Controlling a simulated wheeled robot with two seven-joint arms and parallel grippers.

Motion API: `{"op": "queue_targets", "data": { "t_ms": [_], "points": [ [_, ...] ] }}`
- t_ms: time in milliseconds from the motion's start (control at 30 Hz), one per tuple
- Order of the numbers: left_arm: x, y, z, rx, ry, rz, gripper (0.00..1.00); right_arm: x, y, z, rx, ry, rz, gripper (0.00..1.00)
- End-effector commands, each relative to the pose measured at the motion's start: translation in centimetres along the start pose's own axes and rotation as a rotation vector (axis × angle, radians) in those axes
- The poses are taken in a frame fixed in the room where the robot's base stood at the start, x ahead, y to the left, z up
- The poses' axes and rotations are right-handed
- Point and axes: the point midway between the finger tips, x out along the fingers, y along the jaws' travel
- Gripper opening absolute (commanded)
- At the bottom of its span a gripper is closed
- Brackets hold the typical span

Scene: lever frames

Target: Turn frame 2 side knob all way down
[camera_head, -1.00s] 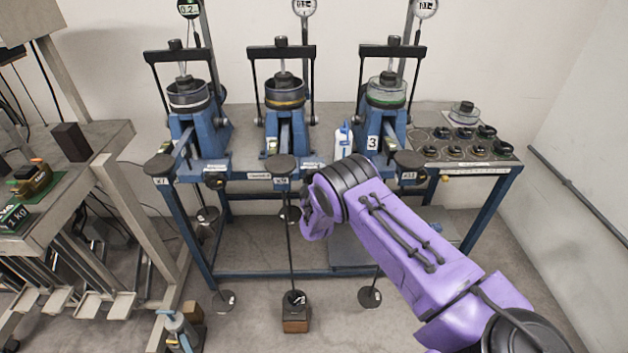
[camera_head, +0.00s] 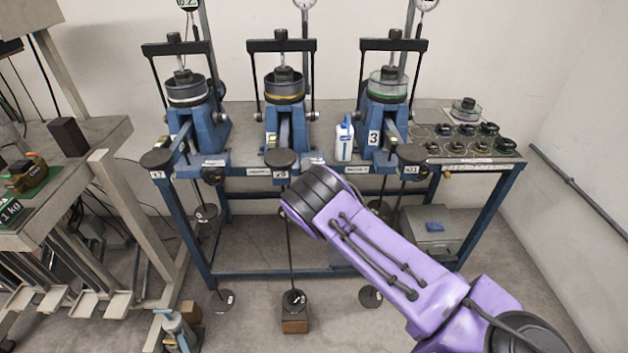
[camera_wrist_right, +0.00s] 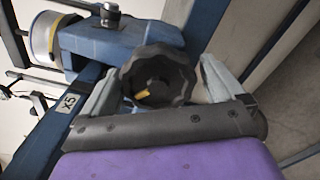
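Frame 2 (camera_head: 284,125) is the middle of three blue lever frames on the bench. Its side knob is hidden behind my right arm in the head view. In the right wrist view a black lobed knob (camera_wrist_right: 158,76) with a yellow mark faces me, beside a blue beam and an "X5" label (camera_wrist_right: 72,103). My right gripper (camera_wrist_right: 162,68) has one finger on each side of this knob. A small gap shows at the right finger; contact at the left finger is unclear, so it looks open around the knob. My left gripper is not in view.
Frame 1 (camera_head: 196,130) and frame 3 (camera_head: 384,125) stand either side. A white bottle (camera_head: 344,142) stands between frames 2 and 3. Hanger rods and weights (camera_head: 294,300) hang in front of the bench. Several black round parts lie on the right bench end.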

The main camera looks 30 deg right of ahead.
Motion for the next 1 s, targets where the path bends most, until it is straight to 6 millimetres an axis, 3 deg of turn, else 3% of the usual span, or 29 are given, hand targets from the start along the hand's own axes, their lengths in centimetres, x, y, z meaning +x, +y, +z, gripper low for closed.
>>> {"op": "queue_targets", "data": {
  "t_ms": [267, 700, 1000],
  "points": [
    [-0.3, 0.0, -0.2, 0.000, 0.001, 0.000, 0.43, -0.1, 0.3, 0.1, 0.005, 0.000, 0.001, 0.96],
    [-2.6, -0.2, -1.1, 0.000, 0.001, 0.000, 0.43, -5.6, 0.4, 0.1, 0.006, 0.001, 0.001, 0.96],
    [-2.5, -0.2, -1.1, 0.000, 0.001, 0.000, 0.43, -6.0, 0.2, 0.1, 0.008, -0.001, 0.001, 0.96]
  ]
}}
